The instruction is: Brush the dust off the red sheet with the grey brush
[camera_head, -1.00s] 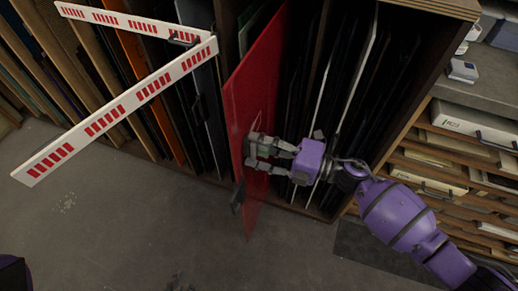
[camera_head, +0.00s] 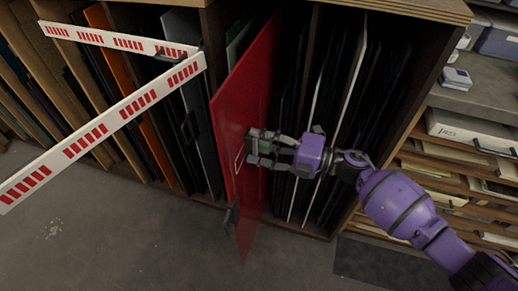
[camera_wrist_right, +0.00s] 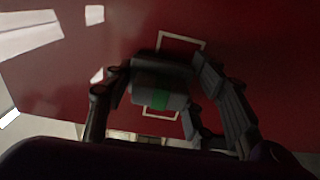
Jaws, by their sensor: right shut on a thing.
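The red sheet (camera_head: 250,85) stands upright on edge, jutting out from a slot of the wooden rack. It fills much of the right wrist view (camera_wrist_right: 60,85). Pale outlined rectangles mark its face, one beside the gripper in the head view; I cannot make out dust. My right gripper (camera_head: 262,148) is at the sheet's right side, shut on a grey block with a green patch (camera_wrist_right: 160,95), which looks like the grey brush. The brush is at or very near the sheet; I cannot tell whether it touches. My left gripper is not in view.
A white barrier with red stripes (camera_head: 108,127) reaches across the left. The rack holds several upright panels, including an orange one (camera_head: 150,110). A small dark piece (camera_head: 232,218) is at the sheet's lower edge. Shelves (camera_head: 470,125) stand at right. The grey floor (camera_head: 110,235) in front is clear.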

